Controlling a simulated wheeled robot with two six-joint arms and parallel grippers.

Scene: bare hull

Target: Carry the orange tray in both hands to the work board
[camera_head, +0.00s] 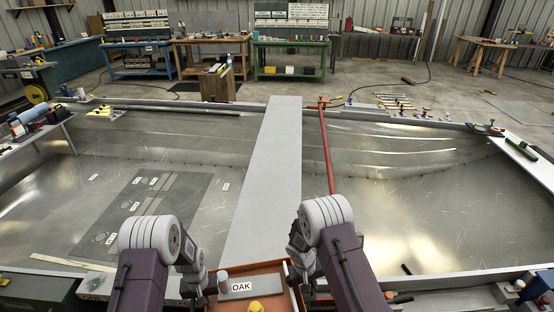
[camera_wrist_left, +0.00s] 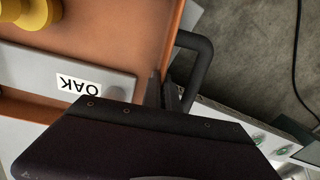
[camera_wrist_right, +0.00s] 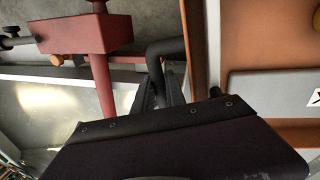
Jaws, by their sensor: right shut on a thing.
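The orange tray (camera_head: 292,283) is at the bottom centre of the head view, in front of my body. It holds a grey block labelled OAK (camera_head: 262,285) and a yellow knobbed object (camera_head: 255,306). My right gripper (camera_wrist_right: 160,92) is shut on the tray's dark handle (camera_wrist_right: 165,48) on its right side. My left gripper (camera_wrist_left: 168,92) is at the opposite dark handle (camera_wrist_left: 205,60); whether its fingers are closed on it is unclear. A long pale grey board (camera_head: 268,165) runs away from the tray across the hull; I cannot tell if it is the work board.
A dark panel with labels and outlines (camera_head: 150,205) lies on the hull floor at left. A red bar clamp (camera_head: 326,150) runs along the board's right side. Workbenches (camera_head: 290,55) stand at the back. The pale board's top looks bare.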

